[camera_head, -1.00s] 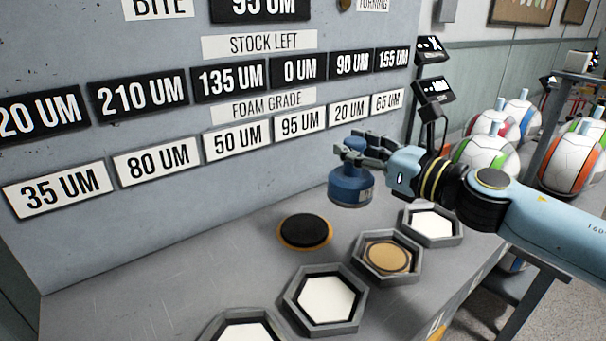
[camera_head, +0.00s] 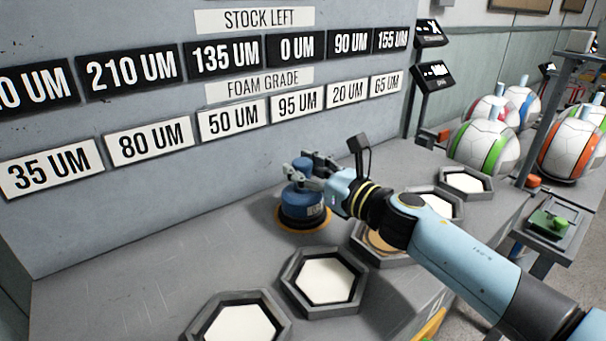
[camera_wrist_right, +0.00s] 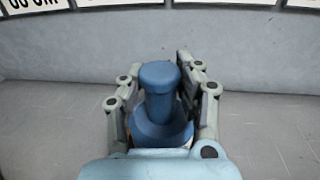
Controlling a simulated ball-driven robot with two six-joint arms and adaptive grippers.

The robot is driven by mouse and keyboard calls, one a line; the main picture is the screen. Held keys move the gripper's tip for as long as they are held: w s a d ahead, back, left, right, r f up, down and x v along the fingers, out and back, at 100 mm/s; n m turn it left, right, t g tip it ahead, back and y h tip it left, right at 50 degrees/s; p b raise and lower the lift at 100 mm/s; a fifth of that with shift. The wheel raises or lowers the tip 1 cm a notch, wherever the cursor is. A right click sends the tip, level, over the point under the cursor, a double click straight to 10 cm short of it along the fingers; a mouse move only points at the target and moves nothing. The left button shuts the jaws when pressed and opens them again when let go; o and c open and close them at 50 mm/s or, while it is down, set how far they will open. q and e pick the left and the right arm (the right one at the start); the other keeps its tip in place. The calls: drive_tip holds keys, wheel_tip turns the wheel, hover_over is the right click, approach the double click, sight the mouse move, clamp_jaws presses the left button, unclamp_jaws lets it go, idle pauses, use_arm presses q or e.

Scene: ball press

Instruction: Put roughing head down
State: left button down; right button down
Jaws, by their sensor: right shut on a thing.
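The roughing head (camera_head: 302,205) is a blue tool with a round body and a knob on top. In the head view it stands upright over the round orange-rimmed pad (camera_head: 317,226) on the grey bench. It covers the pad's dark middle, and I cannot tell whether it touches the pad. My right gripper (camera_head: 305,172) is shut on the knob. The right wrist view also shows the blue head (camera_wrist_right: 160,105) between the two grey fingers (camera_wrist_right: 160,95). My left gripper is not in view.
Hexagonal trays with white discs (camera_head: 285,286) stand along the bench front. One tray with a tan disc (camera_head: 352,241) is partly hidden by my right arm. The labelled wall (camera_head: 150,205) rises close behind. Striped balls (camera_head: 487,148) stand at the right.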

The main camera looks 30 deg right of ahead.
drive_tip(key=shift+r, duration=0.25)
drive_tip(key=c, duration=1.4)
unclamp_jaws()
drive_tip(key=shift+f, duration=0.3)
drive_tip(key=o, duration=0.5)
drive_tip(key=shift+r, duration=0.1)
